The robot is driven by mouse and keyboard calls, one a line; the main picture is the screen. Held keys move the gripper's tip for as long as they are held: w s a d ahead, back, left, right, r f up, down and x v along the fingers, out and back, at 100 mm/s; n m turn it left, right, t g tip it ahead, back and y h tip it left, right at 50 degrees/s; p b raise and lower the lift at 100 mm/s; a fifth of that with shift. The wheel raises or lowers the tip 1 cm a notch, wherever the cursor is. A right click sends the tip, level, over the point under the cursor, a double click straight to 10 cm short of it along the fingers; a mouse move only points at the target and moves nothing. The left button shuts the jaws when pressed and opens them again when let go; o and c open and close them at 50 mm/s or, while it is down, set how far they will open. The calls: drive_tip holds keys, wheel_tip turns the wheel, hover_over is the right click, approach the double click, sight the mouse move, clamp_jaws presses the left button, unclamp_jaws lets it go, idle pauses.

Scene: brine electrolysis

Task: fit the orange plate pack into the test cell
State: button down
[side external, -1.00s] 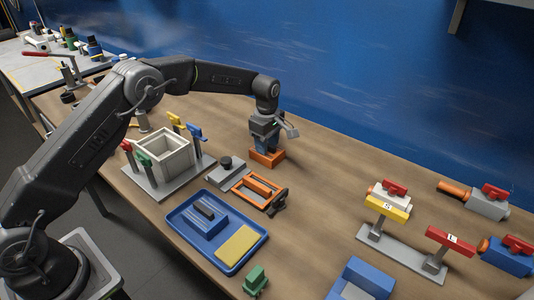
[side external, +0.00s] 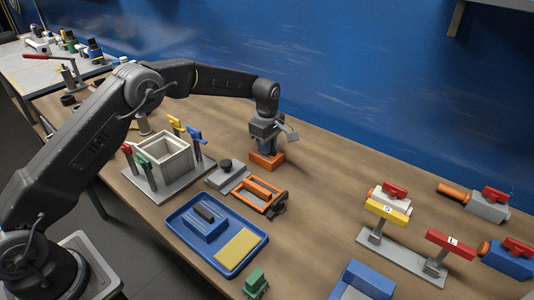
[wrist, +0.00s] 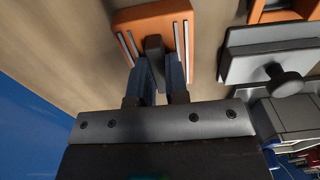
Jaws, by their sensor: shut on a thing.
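The orange plate pack (side external: 267,161) stands on the wooden bench, right of the cell. In the wrist view the orange pack (wrist: 126,22) shows pale stripes on its top and a dark upright grip tab (wrist: 154,46) in its middle. My gripper (side external: 266,148) is directly above the pack, pointing down. In the wrist view my gripper (wrist: 159,62) has its blue fingers shut on either side of the tab. A pale open-topped square box (side external: 184,151), which looks like the test cell, stands on a grey base left of the pack. Its inside bottom is hidden.
Red, green, yellow and blue clamps (side external: 194,134) surround the cell. A grey lid with a black knob (side external: 237,177) and an orange frame (side external: 245,198) lie in front of the pack. A blue tray (side external: 189,238) is nearer. Bench right of the pack is clear.

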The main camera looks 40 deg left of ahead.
drive_tip(key=shift+r, duration=0.55)
drive_tip(key=r, duration=0.2)
drive_tip(key=a+r, duration=0.1)
drive_tip(key=shift+s+r, duration=0.15)
drive_tip(key=shift+r, duration=0.2)
drive_tip(key=s+a+r, duration=0.5)
drive_tip(key=a+r, duration=0.5)
drive_tip(key=r, duration=0.3)
drive_tip(key=s+a, duration=0.6)
drive_tip(key=s, duration=0.3)
drive_tip(key=s+a, duration=0.3)
drive_tip(key=s, duration=0.4)
drive_tip(key=shift+s+f, duration=0.1)
drive_tip(key=shift+f, duration=7.65)
